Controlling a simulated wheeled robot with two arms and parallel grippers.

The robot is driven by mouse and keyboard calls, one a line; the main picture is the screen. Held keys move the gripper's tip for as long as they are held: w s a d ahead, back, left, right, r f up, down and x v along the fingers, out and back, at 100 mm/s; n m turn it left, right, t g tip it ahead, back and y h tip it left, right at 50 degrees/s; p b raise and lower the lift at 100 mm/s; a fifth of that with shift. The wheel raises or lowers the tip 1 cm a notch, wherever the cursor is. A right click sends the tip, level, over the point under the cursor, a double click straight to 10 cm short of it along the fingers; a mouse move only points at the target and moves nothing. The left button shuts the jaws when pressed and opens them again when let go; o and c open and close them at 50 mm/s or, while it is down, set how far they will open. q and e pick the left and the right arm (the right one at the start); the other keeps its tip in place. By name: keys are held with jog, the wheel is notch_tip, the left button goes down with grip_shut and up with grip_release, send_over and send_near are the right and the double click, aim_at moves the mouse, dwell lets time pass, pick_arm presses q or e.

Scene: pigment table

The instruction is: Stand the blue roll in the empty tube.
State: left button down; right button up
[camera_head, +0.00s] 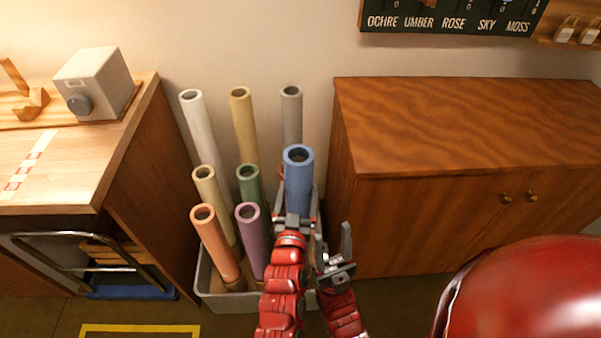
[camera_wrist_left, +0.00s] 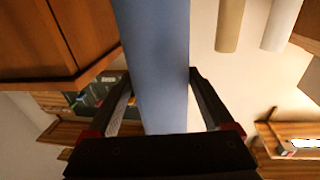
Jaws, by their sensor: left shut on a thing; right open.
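The blue roll (camera_head: 298,180) stands about upright at the right end of the group of rolls in the head view. My left gripper (camera_head: 296,207) is shut on it, below its open top end. In the left wrist view the blue roll (camera_wrist_left: 155,65) runs between the two fingers of this gripper (camera_wrist_left: 157,80). The roll's lower end is hidden behind my left gripper and arm, so I cannot tell whether it is in a tube. The empty tube is not visible. My right gripper (camera_head: 333,242) is open and empty, just right of my left arm.
A pale bin (camera_head: 222,304) holds several rolls: orange (camera_head: 215,242), purple (camera_head: 251,240), green (camera_head: 249,186), cream, yellow, white and grey (camera_head: 291,115). A wooden cabinet (camera_head: 460,125) stands close on the right, a wooden desk (camera_head: 80,150) on the left.

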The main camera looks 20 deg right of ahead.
pick_arm(q)
jog(key=shift+w+d, duration=0.1)
jog(key=shift+w, duration=0.2)
jog(key=shift+s+f+b, duration=0.2)
jog(key=shift+f+b, duration=0.15)
jog(key=shift+b, duration=0.05)
notch_tip(320, 180, down, 6)
jog(key=b, duration=0.4)
jog(key=shift+r, duration=0.2)
notch_tip(320, 180, down, 10)
jog(key=b, duration=0.4)
jog(key=shift+r, duration=0.15)
grip_release()
jog(key=p+v, duration=0.1)
jog(key=v, duration=1.6)
jog(key=shift+s, duration=0.2)
